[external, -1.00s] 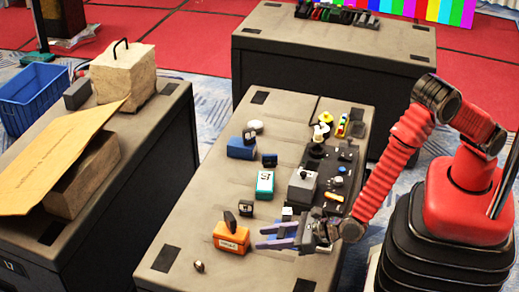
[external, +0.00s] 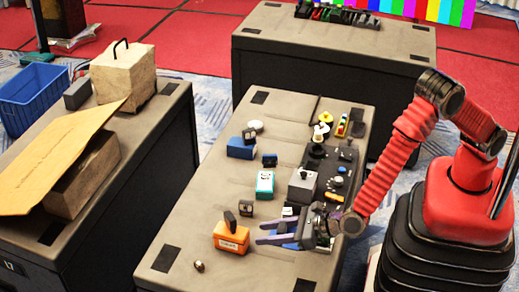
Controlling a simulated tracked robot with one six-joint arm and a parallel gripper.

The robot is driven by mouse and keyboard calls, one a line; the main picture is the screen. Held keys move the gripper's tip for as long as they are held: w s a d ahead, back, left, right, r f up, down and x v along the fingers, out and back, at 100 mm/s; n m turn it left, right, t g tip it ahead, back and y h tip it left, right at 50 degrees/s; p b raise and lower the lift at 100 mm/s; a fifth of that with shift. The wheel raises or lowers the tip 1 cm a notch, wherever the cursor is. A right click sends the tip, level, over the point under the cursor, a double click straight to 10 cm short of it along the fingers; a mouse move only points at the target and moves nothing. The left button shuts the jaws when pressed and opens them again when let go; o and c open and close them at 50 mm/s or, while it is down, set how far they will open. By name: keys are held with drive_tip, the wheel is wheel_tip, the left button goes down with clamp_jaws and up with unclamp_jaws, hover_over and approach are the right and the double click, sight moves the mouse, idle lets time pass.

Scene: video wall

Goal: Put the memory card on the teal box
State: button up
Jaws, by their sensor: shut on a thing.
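The teal box (external: 265,188) stands near the middle of the centre table, with a pale printed patch on its top. My gripper (external: 258,232) is low over the table's near right part, in front of the teal box and to the right of the orange box. Its purple fingers point left. It is shut on a small blue thing (external: 290,228) that shows between the fingers, partly hidden by them. It is too small to tell for sure whether this is the memory card. No other thing is clearly readable as the memory card.
The orange box (external: 230,242) with a dark piece on top stands just left of my fingers. A small black item (external: 246,209) is behind it. A blue box (external: 241,150) stands farther back. A grey box (external: 302,188) and clutter line the right.

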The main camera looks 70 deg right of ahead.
drive_tip(key=shift+r, duration=0.1)
wheel_tip(320, 180, up, 30)
drive_tip(key=w+d+n+g+y, duration=0.3)
drive_tip(key=w+d+n+y, duration=0.4)
drive_tip(key=w, duration=0.7)
drive_tip(key=s+d+n+g+y, duration=0.2)
drive_tip(key=d+n+g+y, duration=0.25)
drive_tip(key=d, duration=1.55)
wheel_tip(320, 180, down, 26)
drive_tip(key=shift+n+g, duration=0.35)
drive_tip(key=shift+n, duration=0.1)
drive_tip(key=shift+s, duration=0.1)
